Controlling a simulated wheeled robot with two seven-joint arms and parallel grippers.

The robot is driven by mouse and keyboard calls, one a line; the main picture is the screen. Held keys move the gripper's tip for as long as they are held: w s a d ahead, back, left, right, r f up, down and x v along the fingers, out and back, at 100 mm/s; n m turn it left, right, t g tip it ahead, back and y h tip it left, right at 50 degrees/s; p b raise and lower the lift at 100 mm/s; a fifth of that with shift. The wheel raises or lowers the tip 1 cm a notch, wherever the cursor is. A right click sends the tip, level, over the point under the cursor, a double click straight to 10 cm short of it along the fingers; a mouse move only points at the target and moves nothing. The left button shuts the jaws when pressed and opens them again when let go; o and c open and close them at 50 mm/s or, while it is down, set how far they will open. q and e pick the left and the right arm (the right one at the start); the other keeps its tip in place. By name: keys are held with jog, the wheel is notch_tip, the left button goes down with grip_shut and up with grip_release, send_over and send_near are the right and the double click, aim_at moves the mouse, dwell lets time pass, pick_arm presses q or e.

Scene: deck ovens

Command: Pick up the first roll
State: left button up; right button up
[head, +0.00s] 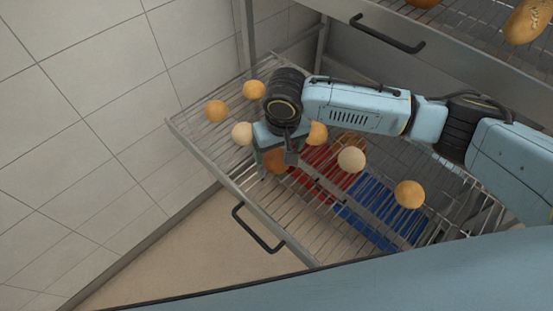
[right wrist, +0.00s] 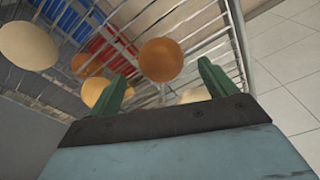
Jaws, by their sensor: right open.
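Several round rolls lie on a pulled-out wire rack (head: 318,238). A brown roll (head: 274,161) is partly hidden under my right gripper (head: 274,162). In the right wrist view, this brown roll (right wrist: 161,60) shows just beyond the gap between the green fingers of my right gripper (right wrist: 166,84), which are open with nothing held. A pale roll (head: 242,133) lies to the left of the gripper, and a golden roll (head: 317,134) lies to its right. Further right are a pale roll (head: 351,159) and a golden roll (head: 410,194). My left gripper is not in view.
Two golden rolls (head: 216,111) (head: 254,89) lie at the rack's far left. The rack has a front handle (head: 257,229). Another rack with bread (head: 526,20) and a dark handle (head: 387,34) is above. Red (head: 325,166) and blue (head: 380,214) items show below the wires. A tiled wall (head: 90,120) is at left.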

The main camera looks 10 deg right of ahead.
aim_at(277, 156)
jog(key=shift+w+a+f, duration=0.1)
jog(key=shift+w+f, duration=0.15)
jog(key=shift+f, duration=0.65)
jog(key=shift+w+f, duration=0.15)
jog(key=shift+f, duration=0.5)
jog(key=shift+w+f, duration=0.15)
jog(key=shift+f, duration=0.45)
jog(key=shift+f+b, duration=0.3)
jog(key=shift+f, duration=0.1)
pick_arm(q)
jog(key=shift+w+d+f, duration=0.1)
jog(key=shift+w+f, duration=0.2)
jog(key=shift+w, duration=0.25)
pick_arm(e)
jog(key=c, duration=1)
